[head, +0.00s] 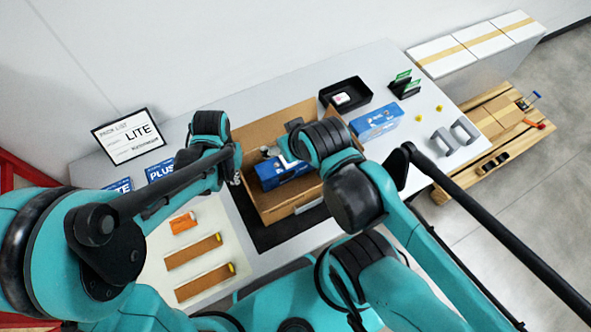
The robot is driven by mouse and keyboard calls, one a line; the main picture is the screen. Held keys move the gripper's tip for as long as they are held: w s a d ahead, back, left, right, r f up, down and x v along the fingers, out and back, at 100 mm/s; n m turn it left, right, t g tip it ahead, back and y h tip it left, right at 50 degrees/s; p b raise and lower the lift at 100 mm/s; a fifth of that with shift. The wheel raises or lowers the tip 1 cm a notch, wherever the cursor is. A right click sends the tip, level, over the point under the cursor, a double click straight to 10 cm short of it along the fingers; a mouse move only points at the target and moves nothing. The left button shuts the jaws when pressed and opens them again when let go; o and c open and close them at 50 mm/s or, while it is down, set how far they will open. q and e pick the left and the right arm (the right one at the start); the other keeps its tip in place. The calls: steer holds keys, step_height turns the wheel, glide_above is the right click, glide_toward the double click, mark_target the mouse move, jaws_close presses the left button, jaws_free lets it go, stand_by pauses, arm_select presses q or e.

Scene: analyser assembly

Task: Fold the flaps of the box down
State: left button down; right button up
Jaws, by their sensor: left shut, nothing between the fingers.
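An open brown cardboard box (262,131) stands on a black mat in the middle of the table. A blue and white package (272,176) lies inside it. The box's near side (283,211) shows, with a pale patch at its right. My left gripper (236,180) is shut and empty at the box's left edge; whether it touches the cardboard cannot be told. My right gripper (284,150) is over the box and partly hidden by its own wrist, so its jaw opening is unclear.
A black tray (346,94) with a white item and a blue box (376,122) stand behind right. Grey brackets (455,136) lie at the right. Orange (183,223) and brown pieces lie on a pale board front left.

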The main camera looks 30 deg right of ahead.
arm_select(q)
steer(key=d+f+b, duration=0.4)
steer(key=d+b, duration=0.1)
steer(key=d, duration=0.5)
steer(key=shift+f, duration=0.2)
stand_by(0.6)
steer(key=shift+f+b, duration=0.4)
steer(key=shift+b, duration=0.15)
stand_by(0.5)
stand_by(0.3)
step_height(320, 180, up, 8)
steer(key=p, duration=0.5)
steer(key=shift+f, duration=0.2)
